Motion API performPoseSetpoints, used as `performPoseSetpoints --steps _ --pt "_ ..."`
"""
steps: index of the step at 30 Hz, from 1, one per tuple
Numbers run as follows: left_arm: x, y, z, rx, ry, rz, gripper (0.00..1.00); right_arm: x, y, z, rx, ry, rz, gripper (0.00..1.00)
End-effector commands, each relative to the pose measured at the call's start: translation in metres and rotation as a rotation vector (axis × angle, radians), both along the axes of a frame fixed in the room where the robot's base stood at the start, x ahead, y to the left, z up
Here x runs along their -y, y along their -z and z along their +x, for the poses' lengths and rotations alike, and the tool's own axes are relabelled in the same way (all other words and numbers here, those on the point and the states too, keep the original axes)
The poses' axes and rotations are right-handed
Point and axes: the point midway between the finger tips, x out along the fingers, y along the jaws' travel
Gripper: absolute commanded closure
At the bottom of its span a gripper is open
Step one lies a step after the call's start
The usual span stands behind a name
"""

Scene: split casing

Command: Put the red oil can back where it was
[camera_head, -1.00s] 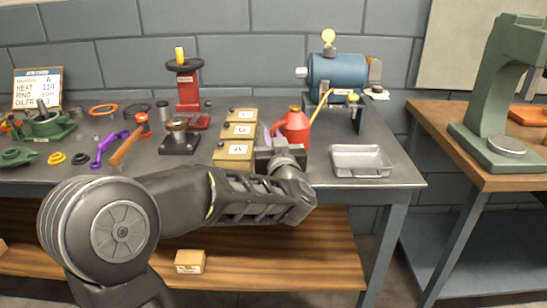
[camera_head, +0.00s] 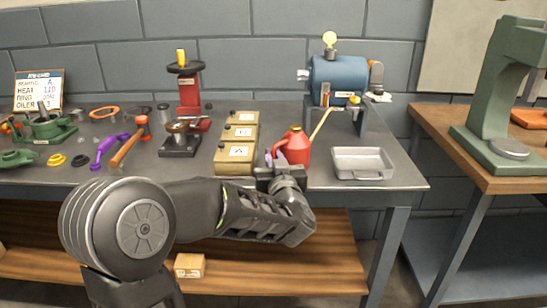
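The red oil can (camera_head: 297,150) stands upright near the front edge of the workbench, with its thin yellow spout pointing up and to the right. My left gripper (camera_head: 274,161) is at the can's near left side, shut on it around the handle. The arm hides part of the fingers. I cannot tell whether the can's base touches the bench. My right gripper is not in view.
A silver tray (camera_head: 362,176) lies right of the can, and labelled tan boxes (camera_head: 235,153) stand to its left. A blue motor (camera_head: 336,79) on a stand is behind. Bare bench (camera_head: 275,120) shows behind the can.

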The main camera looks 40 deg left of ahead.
Motion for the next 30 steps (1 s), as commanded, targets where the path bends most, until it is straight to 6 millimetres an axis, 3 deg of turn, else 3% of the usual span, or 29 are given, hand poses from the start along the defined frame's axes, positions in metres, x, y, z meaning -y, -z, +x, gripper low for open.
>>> performPoseSetpoints --steps 8,18,23,30 --pt "0.0 0.001 0.0 -0.001 0.0 0.0 0.66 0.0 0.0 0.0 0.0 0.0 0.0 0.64" --pt "0.001 -0.003 0.0 -0.001 0.001 -0.001 0.66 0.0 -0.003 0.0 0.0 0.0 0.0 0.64" --pt "0.013 -0.002 -0.011 -0.001 0.002 -0.002 0.66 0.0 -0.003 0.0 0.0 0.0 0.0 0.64" --pt "0.047 -0.002 -0.043 -0.001 0.004 -0.001 0.66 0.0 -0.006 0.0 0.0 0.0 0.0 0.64"
